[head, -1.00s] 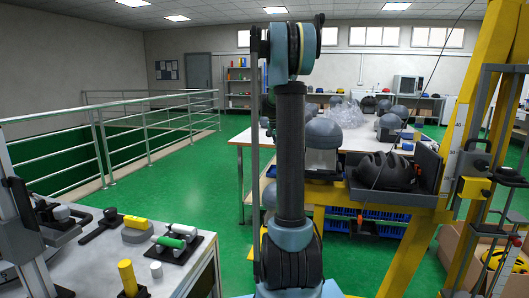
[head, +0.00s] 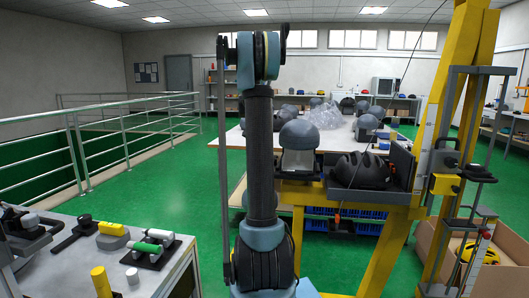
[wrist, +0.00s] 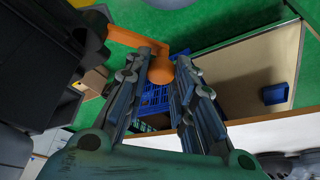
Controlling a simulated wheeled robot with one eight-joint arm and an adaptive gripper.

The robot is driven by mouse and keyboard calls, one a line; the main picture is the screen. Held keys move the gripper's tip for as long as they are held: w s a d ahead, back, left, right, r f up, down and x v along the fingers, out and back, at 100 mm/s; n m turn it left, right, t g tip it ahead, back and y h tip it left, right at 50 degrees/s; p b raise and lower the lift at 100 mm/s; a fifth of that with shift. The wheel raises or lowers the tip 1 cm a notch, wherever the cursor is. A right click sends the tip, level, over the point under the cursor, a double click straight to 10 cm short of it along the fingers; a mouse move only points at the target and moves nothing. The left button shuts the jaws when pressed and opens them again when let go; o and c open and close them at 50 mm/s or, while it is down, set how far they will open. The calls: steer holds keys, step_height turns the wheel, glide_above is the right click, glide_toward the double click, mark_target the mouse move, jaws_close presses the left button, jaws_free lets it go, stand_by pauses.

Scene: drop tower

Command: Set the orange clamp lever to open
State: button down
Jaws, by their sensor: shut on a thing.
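The orange clamp lever (wrist: 125,38) shows at the top of the wrist view as a bar with a rounded knob (wrist: 161,70) at its end. My gripper (wrist: 166,58) has its two fingers on either side of the knob end and is shut on it. The lever's other end meets dark parts at the upper left, where its pivot is partly hidden. In the head view my upright arm stands in the middle, and I cannot make out my gripper or the lever there.
The yellow drop tower frame (head: 466,60) stands at the right, with a black helmet (head: 362,171) beside it. A grey bench (head: 75,253) with tools is at the lower left. A cardboard box (head: 505,262) is at the lower right. Green floor is open at the left.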

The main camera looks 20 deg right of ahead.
steer(key=shift+w, duration=0.1)
steer(key=c, duration=1.4)
jaws_free()
steer(key=shift+o, duration=0.2)
steer(key=v, duration=1.2)
steer(key=shift+a+f, duration=0.1)
